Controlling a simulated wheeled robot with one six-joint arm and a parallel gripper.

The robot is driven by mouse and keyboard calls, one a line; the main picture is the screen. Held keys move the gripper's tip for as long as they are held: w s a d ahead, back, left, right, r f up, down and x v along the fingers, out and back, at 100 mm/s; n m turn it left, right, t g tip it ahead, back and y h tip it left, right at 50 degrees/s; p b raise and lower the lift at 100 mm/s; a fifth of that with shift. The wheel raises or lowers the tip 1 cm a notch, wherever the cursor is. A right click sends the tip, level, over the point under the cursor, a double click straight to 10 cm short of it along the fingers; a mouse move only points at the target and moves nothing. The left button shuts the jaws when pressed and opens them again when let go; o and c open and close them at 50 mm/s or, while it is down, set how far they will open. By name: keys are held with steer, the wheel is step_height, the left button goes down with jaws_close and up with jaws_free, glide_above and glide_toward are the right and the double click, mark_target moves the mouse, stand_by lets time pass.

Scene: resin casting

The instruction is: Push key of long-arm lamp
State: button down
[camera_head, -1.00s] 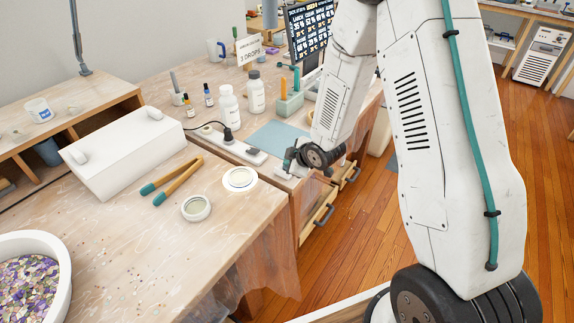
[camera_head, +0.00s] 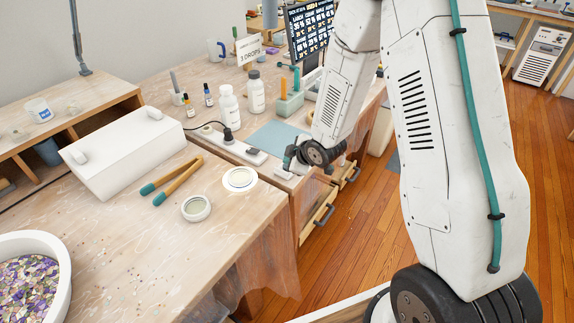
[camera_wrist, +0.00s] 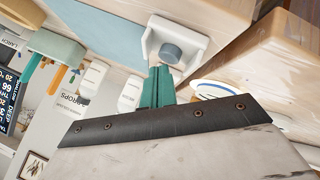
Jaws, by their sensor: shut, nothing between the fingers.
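A white housing (camera_wrist: 194,32) with a round grey key (camera_wrist: 171,53) shows at the top middle of the wrist view. In the head view the small white housing (camera_head: 284,173) sits at the table's edge, partly hidden by my gripper. My gripper (camera_wrist: 159,68) has teal fingers, shut and empty; their tips are close to the key in the wrist view, and I cannot tell whether they touch it. It also shows in the head view (camera_head: 289,160). A grey lamp arm (camera_head: 77,38) stands at the upper left; its link to the key is not visible.
A power strip (camera_head: 227,147), blue mat (camera_head: 276,134) and white bottles (camera_head: 229,107) lie behind and left of my gripper. Tongs (camera_head: 178,181), a round dish (camera_head: 239,179) and a jar (camera_head: 196,208) are on the near table. Open drawers (camera_head: 319,222) stick out below.

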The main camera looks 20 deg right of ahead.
steer(key=shift+r, duration=2.8)
